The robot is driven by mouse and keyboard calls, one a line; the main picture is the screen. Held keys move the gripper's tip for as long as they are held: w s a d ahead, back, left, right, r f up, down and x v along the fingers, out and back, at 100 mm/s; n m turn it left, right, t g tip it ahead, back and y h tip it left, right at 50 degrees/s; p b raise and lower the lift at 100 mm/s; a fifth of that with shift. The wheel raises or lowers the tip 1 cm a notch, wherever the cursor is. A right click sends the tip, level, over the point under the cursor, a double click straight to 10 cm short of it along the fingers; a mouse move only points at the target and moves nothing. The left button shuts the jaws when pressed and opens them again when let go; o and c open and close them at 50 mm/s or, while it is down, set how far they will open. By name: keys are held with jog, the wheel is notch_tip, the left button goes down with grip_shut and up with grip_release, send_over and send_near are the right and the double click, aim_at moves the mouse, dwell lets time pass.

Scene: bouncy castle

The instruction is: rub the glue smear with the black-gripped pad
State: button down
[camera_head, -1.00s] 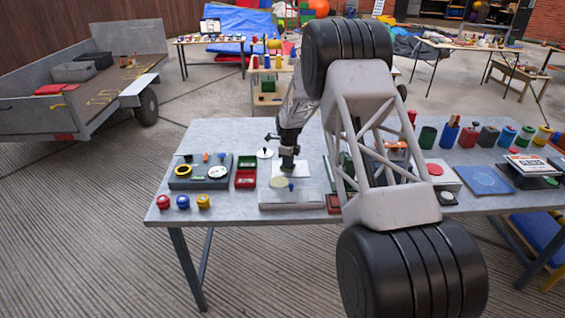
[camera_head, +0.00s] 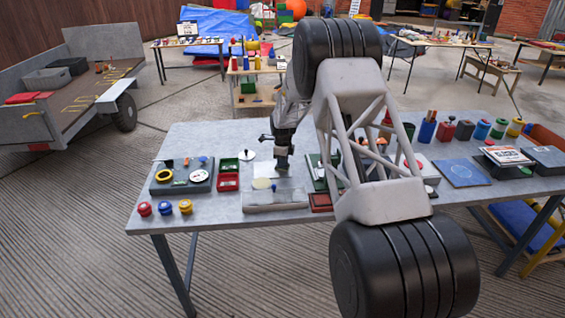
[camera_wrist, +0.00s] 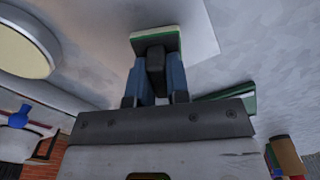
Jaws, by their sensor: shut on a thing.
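My gripper (camera_head: 283,165) is shut on the black grip (camera_wrist: 155,60) of a small pad (camera_wrist: 157,41) with a green and pale edge. Its blue fingers clasp the grip from both sides. In the head view it is over the right part of a white sheet (camera_head: 264,171) on the table. The pad's working face is hidden, and I cannot tell whether it touches the sheet. A cream round patch (camera_head: 262,184) lies at the front left of the gripper. A cream disc (camera_wrist: 24,45) shows at the wrist view's left. I cannot make out the glue smear for sure.
A dark tray (camera_head: 182,187) and red and green boxes (camera_head: 228,183) stand left of the gripper. A grey block (camera_head: 272,207) lies in front. A green item (camera_head: 316,180) is close on the right. Several small pots (camera_head: 165,208) stand at the front left edge.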

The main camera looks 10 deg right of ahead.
aim_at(260, 169)
jog(key=shift+a, duration=4.85)
notch_tip(260, 169, up, 8)
jog(key=shift+r, duration=0.1)
